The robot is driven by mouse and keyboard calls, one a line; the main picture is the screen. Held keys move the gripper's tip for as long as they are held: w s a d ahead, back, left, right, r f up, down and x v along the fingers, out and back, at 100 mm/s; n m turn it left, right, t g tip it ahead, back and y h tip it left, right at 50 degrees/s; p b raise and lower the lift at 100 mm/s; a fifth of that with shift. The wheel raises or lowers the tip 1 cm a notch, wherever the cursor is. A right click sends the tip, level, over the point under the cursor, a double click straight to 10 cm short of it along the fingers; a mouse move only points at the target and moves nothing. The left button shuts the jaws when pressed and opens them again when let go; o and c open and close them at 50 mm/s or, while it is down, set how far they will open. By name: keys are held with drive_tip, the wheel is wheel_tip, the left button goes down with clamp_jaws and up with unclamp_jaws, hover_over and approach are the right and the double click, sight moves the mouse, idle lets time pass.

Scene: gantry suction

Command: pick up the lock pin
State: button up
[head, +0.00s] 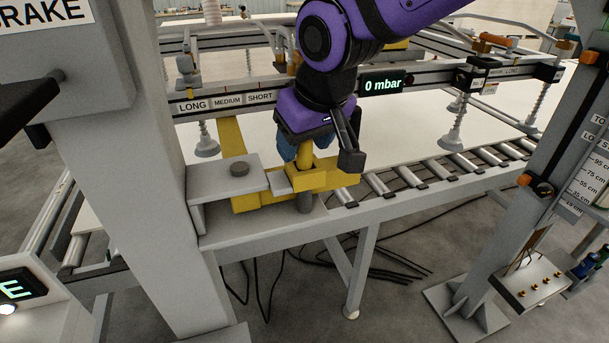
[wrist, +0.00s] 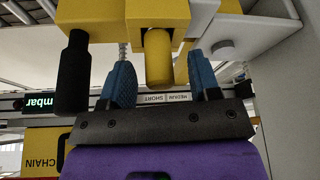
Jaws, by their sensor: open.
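A yellow cylinder, which I take for the lock pin (wrist: 158,68), sits in a notch of a yellow block (wrist: 205,15). In the head view the pin (head: 304,160) shows as a small yellow part beneath my gripper (head: 304,153), standing in the yellow clamp (head: 335,177). My gripper (wrist: 160,62) has its blue fingers apart, one on each side of the pin in the wrist view. Gaps show between the pin and both fingers. The pin's far end is hidden in the block.
A dark handle (wrist: 74,70) stands beside the pin; it also shows in the head view (head: 351,150). A grey plate with a round knob (head: 239,169) lies left of the clamp. A roller conveyor (head: 405,180) runs right. A suction frame with cups (head: 451,141) hangs behind.

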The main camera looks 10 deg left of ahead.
clamp_jaws()
drive_tip(key=shift+r, duration=0.15)
